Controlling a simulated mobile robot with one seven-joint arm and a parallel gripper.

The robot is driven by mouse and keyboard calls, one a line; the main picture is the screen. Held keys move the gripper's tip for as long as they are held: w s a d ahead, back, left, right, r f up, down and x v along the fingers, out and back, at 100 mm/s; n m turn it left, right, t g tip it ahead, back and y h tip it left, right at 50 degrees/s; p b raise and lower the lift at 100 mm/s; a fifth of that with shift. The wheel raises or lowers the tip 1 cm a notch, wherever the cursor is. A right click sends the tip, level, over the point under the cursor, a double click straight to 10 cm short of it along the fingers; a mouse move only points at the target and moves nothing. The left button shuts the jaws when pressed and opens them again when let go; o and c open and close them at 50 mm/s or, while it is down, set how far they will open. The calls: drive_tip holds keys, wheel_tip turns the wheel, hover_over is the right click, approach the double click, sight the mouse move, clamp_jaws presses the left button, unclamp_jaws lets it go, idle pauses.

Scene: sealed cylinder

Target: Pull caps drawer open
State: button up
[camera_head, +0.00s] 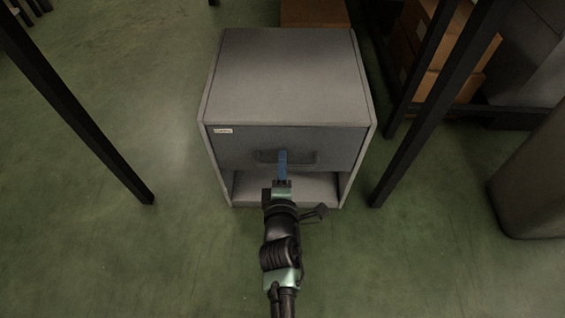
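A grey cabinet (287,75) stands on the floor in the middle of the head view. Its upper part holds the drawer (235,147), with a small white label (223,131) at its upper left corner. The drawer front looks flush with the cabinet. A dark bar handle (302,157) crosses the middle of the drawer front. My gripper (282,155) reaches to the handle with its blue finger end in front of it. The fingers overlap in this view, so I cannot tell whether they grip the handle. My gripper hides part of the handle.
Below the drawer is an open compartment (310,185). Dark posts (85,110) and (430,110) slant on either side. A shelf with cardboard boxes (450,45) stands at the upper right, and a rounded grey object (535,180) at the right. The green floor in front is clear.

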clamp_jaws()
idle(1.3)
